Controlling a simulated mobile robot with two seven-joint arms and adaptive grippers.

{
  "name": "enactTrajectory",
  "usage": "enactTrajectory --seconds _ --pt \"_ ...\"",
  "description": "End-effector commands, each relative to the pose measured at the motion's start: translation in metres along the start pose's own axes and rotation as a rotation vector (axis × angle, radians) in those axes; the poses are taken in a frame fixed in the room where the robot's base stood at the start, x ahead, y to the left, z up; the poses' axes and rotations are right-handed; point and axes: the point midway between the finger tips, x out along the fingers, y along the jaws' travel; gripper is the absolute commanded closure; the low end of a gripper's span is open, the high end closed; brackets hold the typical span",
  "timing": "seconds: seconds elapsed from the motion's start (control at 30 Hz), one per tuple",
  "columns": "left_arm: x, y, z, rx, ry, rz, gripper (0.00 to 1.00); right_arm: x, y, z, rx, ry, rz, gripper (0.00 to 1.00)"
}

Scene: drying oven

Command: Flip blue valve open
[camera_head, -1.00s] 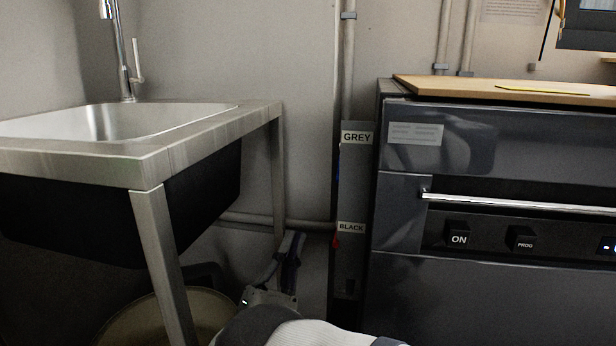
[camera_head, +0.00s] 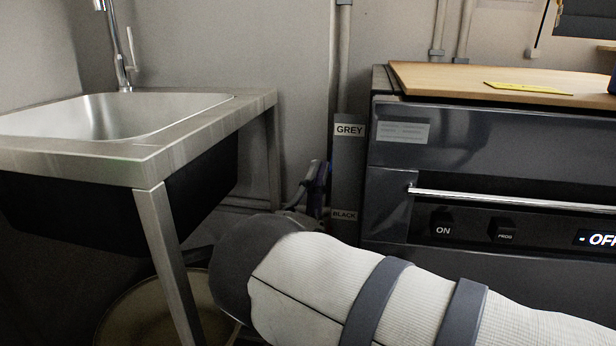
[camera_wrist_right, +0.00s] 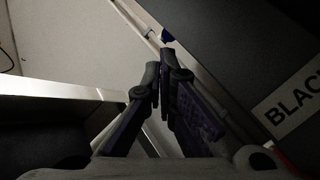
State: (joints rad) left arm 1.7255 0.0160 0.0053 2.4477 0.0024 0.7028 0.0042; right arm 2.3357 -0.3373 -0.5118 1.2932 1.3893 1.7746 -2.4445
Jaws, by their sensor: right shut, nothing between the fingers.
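The small blue valve (camera_wrist_right: 167,36) shows in the right wrist view on a thin pipe, just beyond my fingertips. In the head view it sits by the narrow grey panel between sink and oven, where my fingers mostly cover it and I cannot separate it clearly. My right gripper (camera_head: 316,172) is shut and empty, pointing up beside the panel between the GREY and BLACK labels. In the wrist view the right gripper (camera_wrist_right: 160,70) has its fingertips close below the valve; a small gap seems to show, but contact is uncertain. My left gripper is not in view.
The GREY label (camera_head: 349,130) is above the BLACK label (camera_head: 344,215) on the panel. A steel sink table (camera_head: 150,150) stands left and a dark oven (camera_head: 470,140) right, leaving a narrow gap. A bin (camera_head: 130,320) sits under the sink.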

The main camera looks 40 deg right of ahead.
Motion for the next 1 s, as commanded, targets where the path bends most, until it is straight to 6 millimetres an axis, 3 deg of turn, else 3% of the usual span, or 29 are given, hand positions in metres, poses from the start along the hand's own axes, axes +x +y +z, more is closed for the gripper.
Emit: enactTrajectory --seconds 0.37,1.0 --pt "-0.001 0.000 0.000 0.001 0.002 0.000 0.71 0.000 0.000 0.001 -0.001 0.003 -0.003 1.00" --pt "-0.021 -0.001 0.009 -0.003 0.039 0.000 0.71 0.008 0.001 0.002 -0.029 0.106 -0.109 1.00"
